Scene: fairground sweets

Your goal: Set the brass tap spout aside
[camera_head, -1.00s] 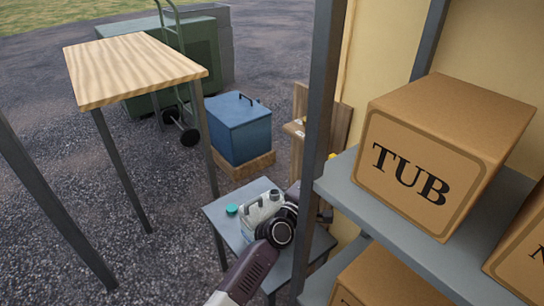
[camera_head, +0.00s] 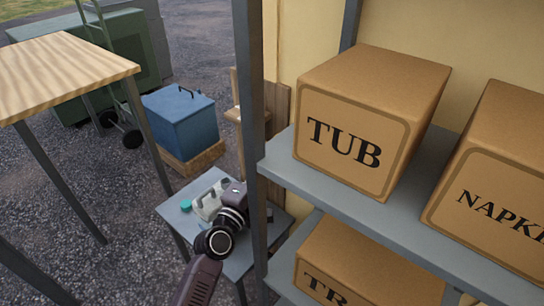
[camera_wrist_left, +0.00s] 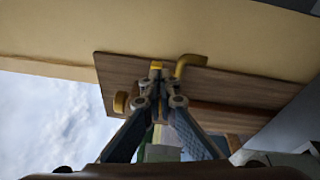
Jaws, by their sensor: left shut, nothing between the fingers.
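My left gripper (camera_wrist_left: 157,74) is shut and empty in front of a wooden board (camera_wrist_left: 230,87) in the left wrist view. A bent brass-coloured spout (camera_wrist_left: 188,65) stands out from the board, just right of the fingertips and apart from them as far as I can tell. A small yellow tip shows right at the fingertips; I cannot tell whether it is part of the gripper or behind it. In the head view my left arm reaches over a small grey table, and its gripper is mostly hidden by the shelf post. The board also shows there (camera_head: 280,125). My right gripper is not in view.
The grey table (camera_head: 236,262) holds a whitish canister (camera_head: 207,203) and a teal cap (camera_head: 186,205). A grey shelf post (camera_head: 248,110) stands close to my arm. Shelves with boxes fill the right. A blue chest (camera_head: 180,120) and a wooden-topped table (camera_head: 60,70) stand left.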

